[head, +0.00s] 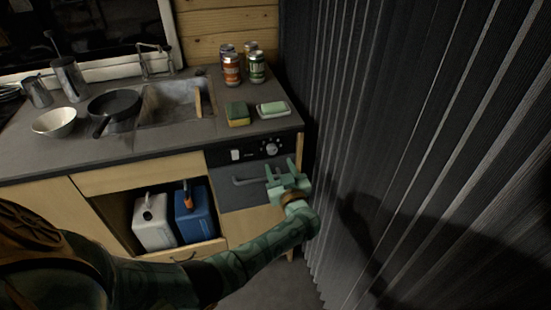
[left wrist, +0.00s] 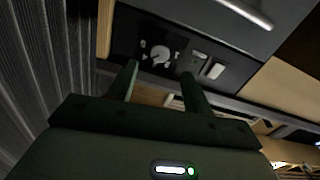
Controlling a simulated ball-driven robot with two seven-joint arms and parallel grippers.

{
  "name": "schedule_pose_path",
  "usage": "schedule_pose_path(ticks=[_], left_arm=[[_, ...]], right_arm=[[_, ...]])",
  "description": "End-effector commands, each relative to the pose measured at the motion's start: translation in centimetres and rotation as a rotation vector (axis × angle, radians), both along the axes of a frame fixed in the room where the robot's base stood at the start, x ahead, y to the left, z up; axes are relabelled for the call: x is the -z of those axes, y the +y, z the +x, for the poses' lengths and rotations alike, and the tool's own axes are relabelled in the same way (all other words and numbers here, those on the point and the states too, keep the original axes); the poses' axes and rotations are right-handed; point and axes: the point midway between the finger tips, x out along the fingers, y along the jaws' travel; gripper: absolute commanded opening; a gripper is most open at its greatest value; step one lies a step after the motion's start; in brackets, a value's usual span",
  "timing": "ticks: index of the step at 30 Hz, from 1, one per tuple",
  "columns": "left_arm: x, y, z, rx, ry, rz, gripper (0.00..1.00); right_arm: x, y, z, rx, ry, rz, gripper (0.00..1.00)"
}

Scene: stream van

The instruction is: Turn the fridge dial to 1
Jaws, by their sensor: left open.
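The fridge dial (head: 272,149) is a small round light knob on the black control panel (head: 222,157) above the grey fridge drawer front. It also shows in the left wrist view (left wrist: 160,54), just beyond my fingertips, with small marks around it that are too small to read. My left gripper (head: 281,168) is green, open and empty, just below and in front of the dial. In the left wrist view its two fingers (left wrist: 161,74) point toward the panel, with the dial between and beyond their tips. They appear apart from the dial. My right gripper is not in view.
The fridge handle (head: 250,181) lies left of my gripper. A white switch (head: 236,155) sits left on the panel. Above, the counter carries a sponge (head: 237,114), a soap dish (head: 273,110) and several cans. A dark pleated curtain (head: 400,120) closes off the right.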

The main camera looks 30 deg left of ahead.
Motion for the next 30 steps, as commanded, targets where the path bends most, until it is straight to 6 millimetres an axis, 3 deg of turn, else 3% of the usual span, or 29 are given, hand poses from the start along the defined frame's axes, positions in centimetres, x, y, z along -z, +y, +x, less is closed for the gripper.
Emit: schedule_pose_path(ticks=[3, 9, 21, 26, 30], left_arm=[[0.5, 2.1, 1.8, 0.000, 0.001, 0.003, 0.50], [0.3, 4.3, 3.7, 0.000, 0.002, 0.001, 0.50], [0.0, 5.0, 4.2, 0.000, 0.000, 0.000, 0.50], [0.0, 5.0, 4.2, 0.000, 0.000, 0.000, 0.06], [0.0, 4.9, 4.2, 0.001, -0.001, -0.001, 0.05]], right_arm=[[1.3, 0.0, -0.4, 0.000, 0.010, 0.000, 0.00], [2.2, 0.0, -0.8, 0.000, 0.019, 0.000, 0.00], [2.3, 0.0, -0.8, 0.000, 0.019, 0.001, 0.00], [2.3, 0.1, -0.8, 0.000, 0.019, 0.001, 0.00], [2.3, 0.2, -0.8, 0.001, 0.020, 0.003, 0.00]])
